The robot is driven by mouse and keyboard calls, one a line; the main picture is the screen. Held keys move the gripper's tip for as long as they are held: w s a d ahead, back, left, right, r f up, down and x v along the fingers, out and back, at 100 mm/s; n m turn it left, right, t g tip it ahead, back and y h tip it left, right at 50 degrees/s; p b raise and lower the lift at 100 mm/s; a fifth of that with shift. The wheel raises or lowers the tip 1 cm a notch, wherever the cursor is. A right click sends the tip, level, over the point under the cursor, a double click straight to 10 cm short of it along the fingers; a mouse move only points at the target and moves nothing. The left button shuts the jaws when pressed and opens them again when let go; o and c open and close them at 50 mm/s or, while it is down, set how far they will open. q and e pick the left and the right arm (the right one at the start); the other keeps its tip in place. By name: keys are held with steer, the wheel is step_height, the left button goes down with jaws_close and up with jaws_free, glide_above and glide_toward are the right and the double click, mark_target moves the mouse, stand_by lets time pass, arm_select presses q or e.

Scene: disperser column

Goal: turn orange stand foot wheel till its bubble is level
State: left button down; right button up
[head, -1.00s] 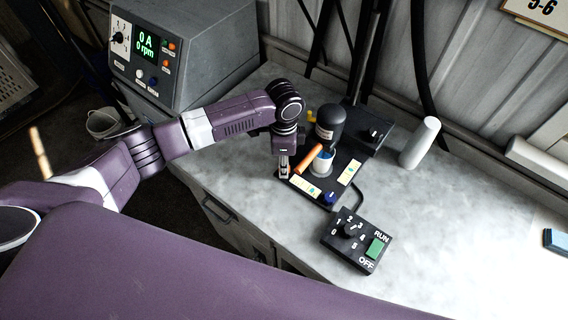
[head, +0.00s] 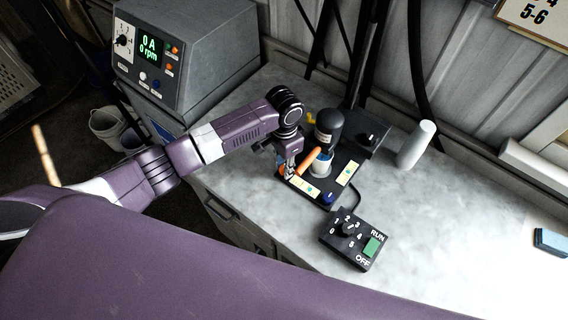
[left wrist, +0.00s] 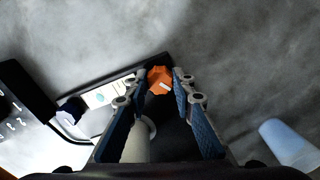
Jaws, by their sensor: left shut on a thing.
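The orange foot wheel (left wrist: 159,79) is at a corner of the black stand (head: 316,199). It has a pale mark on its top. My left gripper (head: 287,173) reaches down over that corner. In the left wrist view its fingertips (left wrist: 160,85) are on both sides of the orange wheel, shut on it. A pale level strip (head: 306,188) with a blue-green bubble lies beside the wheel; the strip also shows in the left wrist view (left wrist: 104,95). The bubble's exact position is too small to judge. A second strip (head: 347,173) lies on the right side. My right gripper is not in view.
A blue foot wheel (head: 327,198) is at the stand's front corner. The control box (head: 350,239) stands in front, the white cylinder (head: 416,145) at right.

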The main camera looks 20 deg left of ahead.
arm_select(q)
steer(key=n, duration=0.6)
steer(key=shift+d, duration=0.1)
steer(key=n, duration=0.3)
steer(key=shift+w+r+n, duration=0.1)
steer(key=shift+n, duration=1.8)
steer(key=c, duration=1.6)
jaws_free()
steer(key=shift+r, duration=5.95)
